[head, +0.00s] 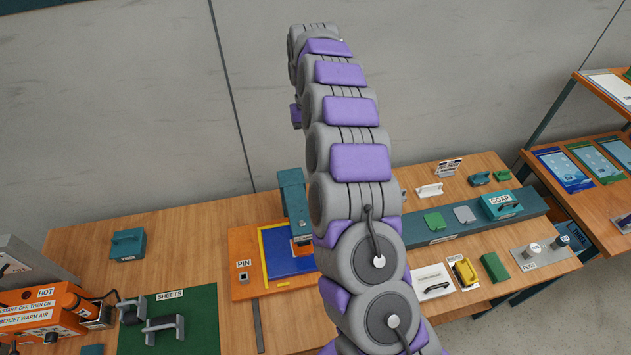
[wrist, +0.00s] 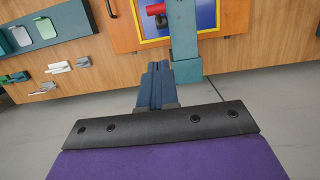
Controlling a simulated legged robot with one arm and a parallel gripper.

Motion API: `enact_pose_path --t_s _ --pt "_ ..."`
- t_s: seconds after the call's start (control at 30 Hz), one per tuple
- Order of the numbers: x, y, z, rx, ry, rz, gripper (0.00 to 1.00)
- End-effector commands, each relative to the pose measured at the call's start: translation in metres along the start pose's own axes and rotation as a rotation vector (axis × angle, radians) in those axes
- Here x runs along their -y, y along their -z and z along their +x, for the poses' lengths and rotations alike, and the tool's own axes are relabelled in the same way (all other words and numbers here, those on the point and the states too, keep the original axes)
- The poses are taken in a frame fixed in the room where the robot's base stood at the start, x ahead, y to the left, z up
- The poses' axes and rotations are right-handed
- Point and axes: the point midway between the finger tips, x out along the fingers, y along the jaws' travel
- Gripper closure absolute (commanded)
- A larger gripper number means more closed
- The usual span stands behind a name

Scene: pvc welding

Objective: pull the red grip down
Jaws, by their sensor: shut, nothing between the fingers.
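The red grip (wrist: 155,9) shows at the top edge of the wrist view, beside a teal post (wrist: 184,38) and over a blue panel. A dark piece sits just by it. In the head view the teal post (head: 293,195) stands behind my arm, with an orange-red part at its lower end; my arm hides the area to its right, and I cannot make out the grip there. My gripper (wrist: 157,72) is shut and empty in the wrist view, its blue-grey fingers pointing toward the post and apart from the grip. In the head view the gripper itself is not visible.
An orange board (head: 243,285) with a blue panel lies under the post. A green mat (head: 200,335) and an orange welder (head: 40,320) are at left. A teal rail (head: 450,237) with a SOAP box (head: 501,205) is at right.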

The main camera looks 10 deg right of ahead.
Motion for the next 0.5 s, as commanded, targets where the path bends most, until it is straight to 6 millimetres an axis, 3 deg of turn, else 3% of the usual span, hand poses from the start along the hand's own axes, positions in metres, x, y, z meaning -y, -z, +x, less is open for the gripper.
enact_pose_path --t_s 0.27,0.5 --pt "0.0 0.0 0.004 0.002 0.0 0.0 1.0" --pt "0.0 -0.001 0.034 0.005 0.0 -0.001 1.0"
